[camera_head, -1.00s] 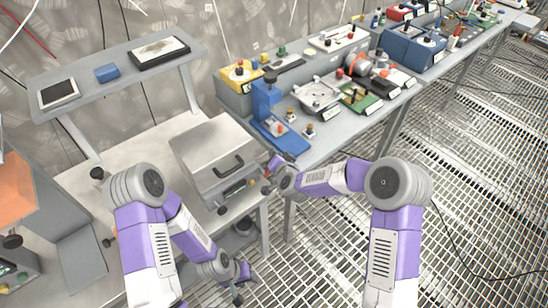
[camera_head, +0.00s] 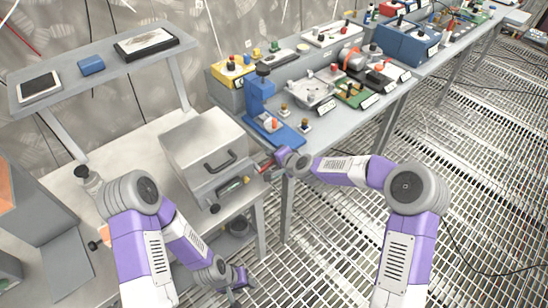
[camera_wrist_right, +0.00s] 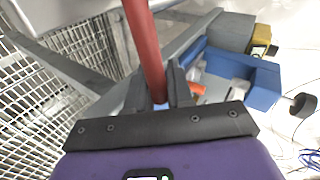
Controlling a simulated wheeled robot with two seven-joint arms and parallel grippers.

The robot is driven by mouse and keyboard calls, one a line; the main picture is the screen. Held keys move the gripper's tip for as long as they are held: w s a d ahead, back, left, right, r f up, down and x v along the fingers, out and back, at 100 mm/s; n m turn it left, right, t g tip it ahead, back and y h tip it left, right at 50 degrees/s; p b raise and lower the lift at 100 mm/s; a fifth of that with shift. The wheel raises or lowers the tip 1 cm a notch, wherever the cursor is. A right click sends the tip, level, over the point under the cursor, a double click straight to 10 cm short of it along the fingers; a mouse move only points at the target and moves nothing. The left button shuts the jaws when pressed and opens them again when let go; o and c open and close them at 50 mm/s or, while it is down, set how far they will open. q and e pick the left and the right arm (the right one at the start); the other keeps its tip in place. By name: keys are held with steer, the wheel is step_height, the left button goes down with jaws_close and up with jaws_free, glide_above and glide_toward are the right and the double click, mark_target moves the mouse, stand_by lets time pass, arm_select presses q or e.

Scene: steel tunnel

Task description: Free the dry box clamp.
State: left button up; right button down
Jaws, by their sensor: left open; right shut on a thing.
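The dry box is a grey metal box (camera_head: 190,138) with a dark handle on its sloping front, on the left bench. A red bar-like handle (camera_head: 264,167) sticks out at its right front corner; I take it for the clamp's lever. In the right wrist view the red handle (camera_wrist_right: 145,45) runs down between my jaws. My right gripper (camera_head: 270,170) is shut on it, beside the box. The rest of the clamp is hidden or too small to make out. My left gripper (camera_head: 238,293) is open and empty, low in front of the bench, away from the box.
A blue press (camera_head: 262,95) with a black knob stands on the right bench, close behind my right gripper; it also shows in the right wrist view (camera_wrist_right: 245,78). Several devices crowd that bench. A shelf (camera_head: 118,66) stands behind the box. Grated floor (camera_head: 330,235) lies open in front.

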stand_by(0.3)
steer(key=c, duration=1.1)
jaws_free()
steer(key=p+v, duration=0.1)
steer(key=v, duration=0.6)
steer(key=shift+s, duration=0.2)
steer(key=shift+d+r, duration=0.1)
steer(key=shift+r, duration=0.05)
